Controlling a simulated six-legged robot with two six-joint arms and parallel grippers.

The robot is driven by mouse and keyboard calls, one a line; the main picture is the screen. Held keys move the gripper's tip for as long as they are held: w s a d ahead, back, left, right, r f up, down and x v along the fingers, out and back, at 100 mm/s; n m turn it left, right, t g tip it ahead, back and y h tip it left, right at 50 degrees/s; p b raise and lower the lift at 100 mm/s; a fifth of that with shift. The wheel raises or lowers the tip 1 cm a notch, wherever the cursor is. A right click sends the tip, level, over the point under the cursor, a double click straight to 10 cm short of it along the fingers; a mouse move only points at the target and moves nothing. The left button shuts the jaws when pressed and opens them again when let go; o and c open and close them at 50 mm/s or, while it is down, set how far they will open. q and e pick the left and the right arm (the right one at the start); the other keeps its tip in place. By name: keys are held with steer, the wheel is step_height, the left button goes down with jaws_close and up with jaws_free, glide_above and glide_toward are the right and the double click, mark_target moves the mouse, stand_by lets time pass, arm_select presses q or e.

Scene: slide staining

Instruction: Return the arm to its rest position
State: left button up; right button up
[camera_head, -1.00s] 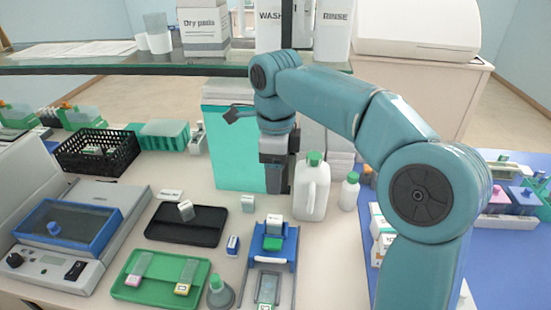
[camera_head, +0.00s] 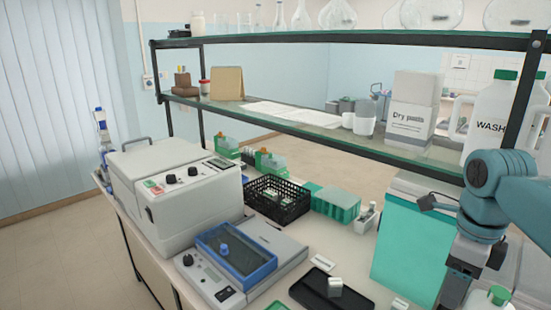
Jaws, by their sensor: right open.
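My right arm (camera_head: 500,190) is teal and comes in from the right edge. Its dark gripper (camera_head: 452,292) hangs downward at the lower right, in front of the teal-fronted box (camera_head: 407,240). The gripper is open with nothing seen between its fingers. My left gripper is not in view.
A glass shelf (camera_head: 310,128) with bottles spans above the bench. A black basket (camera_head: 277,200), a teal rack (camera_head: 337,204), a blue-framed device (camera_head: 236,255) and a black tray (camera_head: 318,290) crowd the bench. A white machine (camera_head: 180,195) stands left.

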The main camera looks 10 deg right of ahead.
step_height(320, 180, up, 9)
steer(key=p, duration=0.7)
steer(key=shift+s+f, duration=0.15)
steer(key=shift+s, duration=0.05)
